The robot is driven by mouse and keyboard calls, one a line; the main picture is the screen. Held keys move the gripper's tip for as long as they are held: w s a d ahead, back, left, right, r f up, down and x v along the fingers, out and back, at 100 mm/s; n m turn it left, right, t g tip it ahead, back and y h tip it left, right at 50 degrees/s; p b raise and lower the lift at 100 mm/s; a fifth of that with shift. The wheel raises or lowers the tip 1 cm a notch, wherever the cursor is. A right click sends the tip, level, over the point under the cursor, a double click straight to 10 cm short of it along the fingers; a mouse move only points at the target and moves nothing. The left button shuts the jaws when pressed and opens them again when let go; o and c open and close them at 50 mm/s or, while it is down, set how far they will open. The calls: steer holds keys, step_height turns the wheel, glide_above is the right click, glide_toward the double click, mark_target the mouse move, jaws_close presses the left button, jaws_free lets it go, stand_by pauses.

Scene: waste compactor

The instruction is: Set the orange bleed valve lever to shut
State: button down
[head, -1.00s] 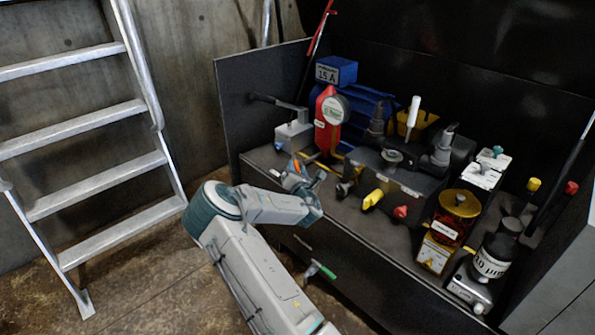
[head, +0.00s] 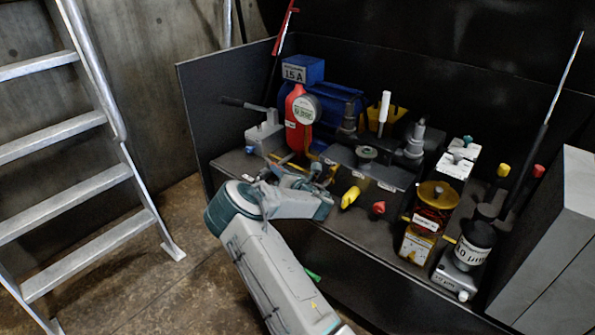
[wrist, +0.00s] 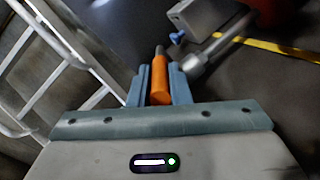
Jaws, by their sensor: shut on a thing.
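The orange bleed valve lever (wrist: 159,82) shows in the wrist view as a short rounded orange handle on a darker stem. My gripper (wrist: 156,76) has its two blue-grey fingers on either side of the lever and is shut on it. In the head view my gripper (head: 275,166) is at the left front of the bench, and the lever is too hidden to make out there. A metal pipe fitting (wrist: 217,55) lies just right of the fingers in the wrist view.
The bench holds a grey hand pump (head: 265,134), a red bottle (head: 293,118), a blue motor (head: 335,95), a yellow knob (head: 350,197) and a red knob (head: 378,208). A metal ladder (head: 75,131) stands at left. Open floor lies between ladder and bench.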

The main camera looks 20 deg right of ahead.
steer(key=shift+d, duration=0.15)
steer(key=c, duration=1.3)
jaws_free()
steer(key=shift+c, duration=0.2)
